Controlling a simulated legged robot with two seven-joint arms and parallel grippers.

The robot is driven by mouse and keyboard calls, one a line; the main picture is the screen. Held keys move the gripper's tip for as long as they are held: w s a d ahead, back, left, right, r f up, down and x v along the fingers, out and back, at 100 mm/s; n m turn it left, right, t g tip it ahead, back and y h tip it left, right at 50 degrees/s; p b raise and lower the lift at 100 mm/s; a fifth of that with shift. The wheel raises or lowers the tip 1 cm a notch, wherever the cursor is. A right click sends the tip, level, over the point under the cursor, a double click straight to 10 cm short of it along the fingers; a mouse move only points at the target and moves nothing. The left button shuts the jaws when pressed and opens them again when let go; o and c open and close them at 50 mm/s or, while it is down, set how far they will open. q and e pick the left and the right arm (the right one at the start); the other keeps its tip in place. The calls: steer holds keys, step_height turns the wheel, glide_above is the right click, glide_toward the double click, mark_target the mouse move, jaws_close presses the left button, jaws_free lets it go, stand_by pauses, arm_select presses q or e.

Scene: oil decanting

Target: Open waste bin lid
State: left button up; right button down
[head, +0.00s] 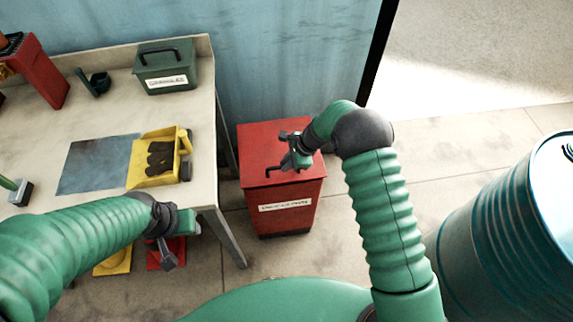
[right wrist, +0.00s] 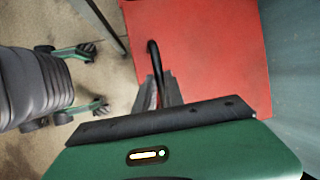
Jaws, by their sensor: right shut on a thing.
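The red waste bin (head: 280,210) stands on the floor to the right of the table, with a white label on its front. Its flat red lid (head: 258,148) appears closed. My right gripper (head: 276,168) is over the lid's front part. In the right wrist view, the right gripper (right wrist: 160,92) is shut on the black lid handle (right wrist: 153,52), with the red lid (right wrist: 210,50) around it. My left gripper (head: 168,240) hangs by the table's front edge, touching nothing that I can see; its jaw opening is unclear in the head view. In the right wrist view, the left gripper (right wrist: 98,75) shows with its two fingers apart.
The table (head: 110,100) holds a green toolbox (head: 166,68), a yellow tray (head: 150,180) with dark items, a grey mat (head: 90,165) and a red container (head: 40,75). A blue drum (head: 510,220) stands at the right. Floor between bin and drum is clear.

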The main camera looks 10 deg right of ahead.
arm_select(q)
steer(key=w+p+v, duration=0.1)
steer(key=p+v, duration=0.4)
steer(key=v, duration=0.1)
steer(key=shift+s+r+p, duration=0.2)
steer(key=shift+r+p, duration=0.2)
steer(key=shift+r, duration=0.2)
arm_select(e)
steer(key=w+r, duration=0.8)
steer(key=r, duration=0.5)
steer(key=shift+w+r, duration=0.2)
steer(key=shift+w, duration=0.1)
arm_select(q)
steer(key=shift+c, duration=0.4)
arm_select(e)
steer(key=shift+d, duration=0.1)
